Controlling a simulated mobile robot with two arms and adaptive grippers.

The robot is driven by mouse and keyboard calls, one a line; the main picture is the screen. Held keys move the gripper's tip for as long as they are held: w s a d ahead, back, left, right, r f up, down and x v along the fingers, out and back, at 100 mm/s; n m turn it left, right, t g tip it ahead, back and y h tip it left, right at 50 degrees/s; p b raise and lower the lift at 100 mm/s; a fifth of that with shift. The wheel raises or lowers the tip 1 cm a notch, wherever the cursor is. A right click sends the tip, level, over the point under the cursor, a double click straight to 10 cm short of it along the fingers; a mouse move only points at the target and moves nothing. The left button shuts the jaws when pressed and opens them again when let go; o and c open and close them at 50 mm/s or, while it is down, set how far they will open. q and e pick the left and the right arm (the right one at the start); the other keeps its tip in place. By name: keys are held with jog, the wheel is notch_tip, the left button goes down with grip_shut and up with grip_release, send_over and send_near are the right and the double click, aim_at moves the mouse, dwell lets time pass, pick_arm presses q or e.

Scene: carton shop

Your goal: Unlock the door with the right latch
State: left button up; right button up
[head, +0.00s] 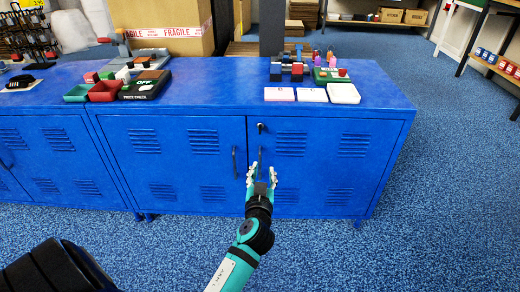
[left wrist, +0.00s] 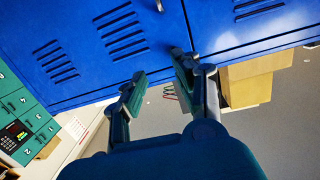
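The blue cabinet (head: 180,150) has closed, louvred doors. The right door (head: 330,165) has a small dark latch or lock (head: 260,127) near its upper left corner and an upright dark handle (head: 260,156) below it. My left gripper (head: 262,174) is open and empty in front of this door, just below the handle. In the left wrist view, the spread fingers (left wrist: 158,82) stand before the blue door panel (left wrist: 85,25), with nothing between them. Whether a finger touches the door or handle cannot be told. My right gripper is out of view.
A second handle (head: 235,161) is on the neighbouring door. The blue carpet (head: 440,190) at right is clear.

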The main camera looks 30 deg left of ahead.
pick_arm(q)
notch_tip(320, 180, up, 3)
jog(key=a+n+y, duration=0.1)
jog(key=a, duration=0.1)
jog(key=b, duration=0.1)
send_near(260, 129)
jog(key=w, duration=0.1)
jog(key=shift+t, duration=0.3)
jog(key=x, duration=0.5)
jog(key=b+x, duration=0.1)
jog(key=x, duration=0.2)
jog(key=shift+s+a+f, duration=0.25)
jog(key=shift+a+f, duration=0.05)
jog(key=shift+f, duration=0.05)
jog(key=shift+w+a, duration=0.25)
jog(key=shift+w, duration=0.15)
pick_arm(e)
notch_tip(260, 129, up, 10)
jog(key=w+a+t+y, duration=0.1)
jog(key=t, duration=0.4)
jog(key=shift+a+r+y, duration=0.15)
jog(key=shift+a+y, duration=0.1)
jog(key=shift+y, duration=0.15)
pick_arm(q)
jog(key=shift+r, duration=0.1)
grip_shut()
